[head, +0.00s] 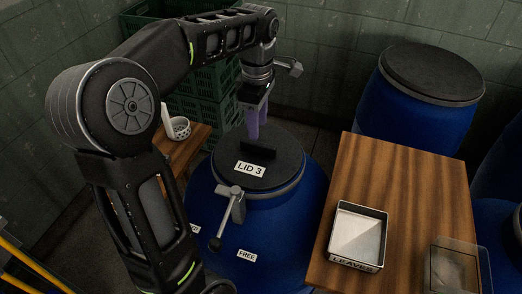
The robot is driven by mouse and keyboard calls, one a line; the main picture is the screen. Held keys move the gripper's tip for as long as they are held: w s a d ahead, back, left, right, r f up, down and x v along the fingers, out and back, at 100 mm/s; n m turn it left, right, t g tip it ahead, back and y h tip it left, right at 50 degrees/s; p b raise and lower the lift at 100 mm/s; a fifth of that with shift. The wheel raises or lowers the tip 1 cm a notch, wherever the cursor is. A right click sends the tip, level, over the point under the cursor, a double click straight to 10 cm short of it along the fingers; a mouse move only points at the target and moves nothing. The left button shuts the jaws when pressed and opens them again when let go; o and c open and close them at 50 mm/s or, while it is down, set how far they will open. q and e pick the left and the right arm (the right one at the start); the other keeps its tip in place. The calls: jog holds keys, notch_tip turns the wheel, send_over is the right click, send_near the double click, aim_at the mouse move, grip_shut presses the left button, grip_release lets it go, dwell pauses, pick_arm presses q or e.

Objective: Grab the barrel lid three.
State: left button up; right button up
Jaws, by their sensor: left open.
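The barrel lid three (278,172) is a black round lid with a white "LID 3" label and a raised black bar handle (259,149). It sits on top of a blue barrel (295,215) in the middle of the head view. My left gripper (253,136) points down just above the handle, with its purple fingers close to it. The fingers are open; whether they touch the handle I cannot tell. My right gripper is not in view.
A metal clamp lever (237,206) stands at the barrel's front. A wooden table (400,180) on the right holds a "LEAVES" tray (357,237). Green crates (205,110) stand behind. Another blue barrel (412,117) with a black lid is at the back right.

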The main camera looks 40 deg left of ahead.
aim_at(258, 143)
pick_arm(q)
jog(key=shift+w+f, duration=0.1)
jog(key=shift+f, duration=1.25)
jog(key=shift+f, duration=0.1)
jog(key=shift+w+a+f+p, duration=0.1)
jog(key=shift+f+p, duration=0.35)
jog(key=shift+f, duration=2.1)
jog(key=shift+f, duration=0.1)
jog(key=shift+c, duration=0.5)
grip_shut()
